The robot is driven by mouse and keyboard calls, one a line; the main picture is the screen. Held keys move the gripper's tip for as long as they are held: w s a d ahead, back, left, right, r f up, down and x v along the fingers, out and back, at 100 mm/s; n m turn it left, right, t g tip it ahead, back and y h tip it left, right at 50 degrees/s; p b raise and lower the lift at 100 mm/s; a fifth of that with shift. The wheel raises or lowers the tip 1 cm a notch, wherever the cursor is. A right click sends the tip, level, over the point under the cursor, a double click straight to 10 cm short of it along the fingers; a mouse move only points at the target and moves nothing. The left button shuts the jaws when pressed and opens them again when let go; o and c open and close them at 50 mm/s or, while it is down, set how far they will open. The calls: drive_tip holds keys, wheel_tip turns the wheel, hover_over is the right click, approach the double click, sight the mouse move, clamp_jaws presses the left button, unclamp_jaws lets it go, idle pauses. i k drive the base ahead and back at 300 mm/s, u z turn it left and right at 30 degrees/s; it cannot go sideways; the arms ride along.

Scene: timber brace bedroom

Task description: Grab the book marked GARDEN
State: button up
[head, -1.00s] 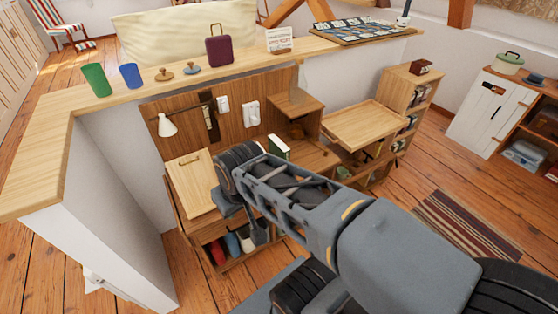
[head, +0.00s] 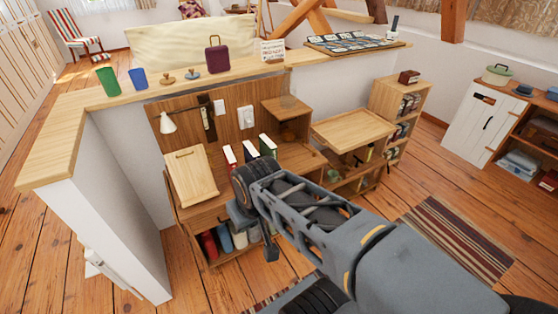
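Several books stand upright on the desk against the wooden back panel. A red book with white pages (head: 230,156) is leftmost, a dark red book (head: 250,151) is in the middle, and a green book (head: 267,145) is on the right. No title can be read, so I cannot tell which is marked GARDEN. My arm covers the desk in front of them. My gripper (head: 270,252) hangs at the arm's end, lower in the picture than the books and apart from them. Its fingers are small and partly hidden, so its opening is unclear.
A tilted wooden board (head: 191,177) stands left of the books, near a white wall lamp (head: 167,124). A wooden tray top (head: 352,129) and a bookcase (head: 402,92) are to the right. Colored items fill the shelf below. Open floor (head: 390,205) lies at right.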

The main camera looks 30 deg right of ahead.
sight(266, 146)
drive_tip(key=z, duration=0.9)
drive_tip(key=i, duration=0.6)
drive_tip(key=u, duration=1)
